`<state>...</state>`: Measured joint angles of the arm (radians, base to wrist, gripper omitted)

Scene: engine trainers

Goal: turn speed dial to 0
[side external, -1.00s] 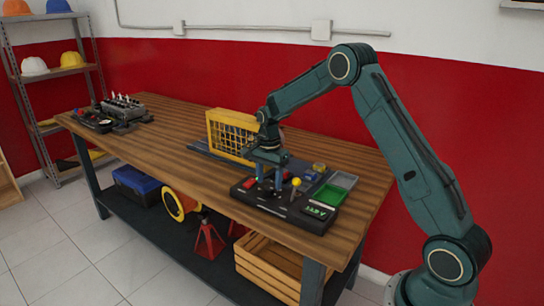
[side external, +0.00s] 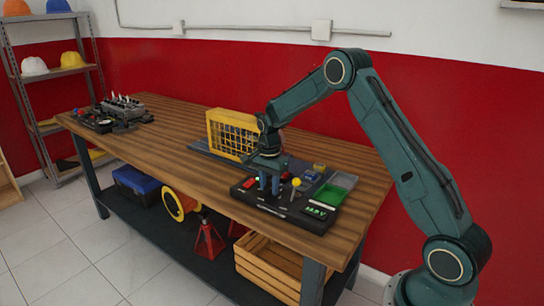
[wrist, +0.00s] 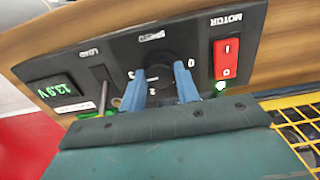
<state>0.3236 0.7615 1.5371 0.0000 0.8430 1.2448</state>
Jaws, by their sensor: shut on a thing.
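The black control panel (side external: 290,212) lies near the front edge of the bench, and it fills much of the wrist view (wrist: 200,42). Its black round speed dial (wrist: 158,66) sits between the load lever and the motor switch. Numbers 0, 2 and 3 show around the dial; its pointer cannot be made out. My gripper (side external: 269,189) points down over the panel. In the wrist view its two blue fingers (wrist: 160,88) are on opposite sides of the dial, shut on it. The fingers hide part of the dial and its scale.
A red motor switch (wrist: 227,58) with a lit green lamp (wrist: 221,87) is beside the dial. A load lever (wrist: 102,95) and a green voltage display (wrist: 57,91) are on the other side. A yellow mesh guard (side external: 231,134) and green tray (side external: 330,194) stand close.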

